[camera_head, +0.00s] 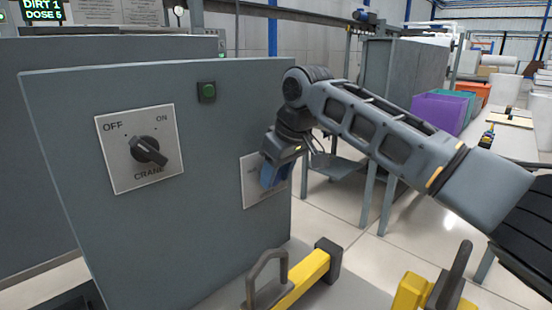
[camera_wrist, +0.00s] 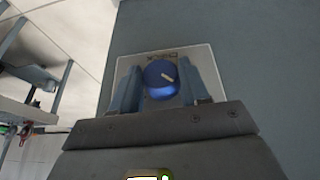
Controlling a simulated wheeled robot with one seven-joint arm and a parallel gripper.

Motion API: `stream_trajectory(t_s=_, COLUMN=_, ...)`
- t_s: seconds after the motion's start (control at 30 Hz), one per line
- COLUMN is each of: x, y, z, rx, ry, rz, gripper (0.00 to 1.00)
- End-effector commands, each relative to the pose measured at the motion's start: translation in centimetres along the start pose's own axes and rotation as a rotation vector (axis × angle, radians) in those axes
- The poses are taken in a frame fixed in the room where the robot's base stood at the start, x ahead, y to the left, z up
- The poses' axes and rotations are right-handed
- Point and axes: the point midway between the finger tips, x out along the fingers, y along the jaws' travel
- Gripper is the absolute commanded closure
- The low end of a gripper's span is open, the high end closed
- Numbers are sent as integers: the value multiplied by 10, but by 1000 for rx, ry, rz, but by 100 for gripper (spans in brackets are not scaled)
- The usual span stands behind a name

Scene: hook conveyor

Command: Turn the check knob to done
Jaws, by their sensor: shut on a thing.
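The check knob (camera_wrist: 160,80) is blue and round with a pale pointer mark, on a light plate (camera_wrist: 208,58) on a grey panel. In the wrist view the plate appears upside down, and its lettering is too small to read fully. My gripper (camera_wrist: 162,84) has one finger on each side of the knob and is shut on it. In the head view my gripper (camera_head: 272,176) is at the panel's right part, in front of the plate (camera_head: 252,195). It hides the knob and most of the plate's lettering there.
On the same grey panel (camera_head: 70,210), a black crane knob (camera_head: 148,151) sits left of my gripper, marked OFF and ON. A yellow bar with a grey handle (camera_head: 300,280) stands below right. Purple and orange bins stand at the right.

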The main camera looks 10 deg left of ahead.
Motion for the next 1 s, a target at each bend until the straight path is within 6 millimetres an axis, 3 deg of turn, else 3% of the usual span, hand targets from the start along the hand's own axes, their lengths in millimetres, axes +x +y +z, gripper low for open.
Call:
stream_trajectory(t_s=0.07, x=-6, y=0, z=-2, rx=31, ry=-4, rz=-69, gripper=85)
stream_trajectory(t_s=0.5, x=6, y=5, z=2, rx=177, ry=-2, rz=-429, gripper=85)
stream_trajectory(t_s=1.0, x=6, y=8, z=2, rx=247, ry=-1, rz=-601, gripper=85)
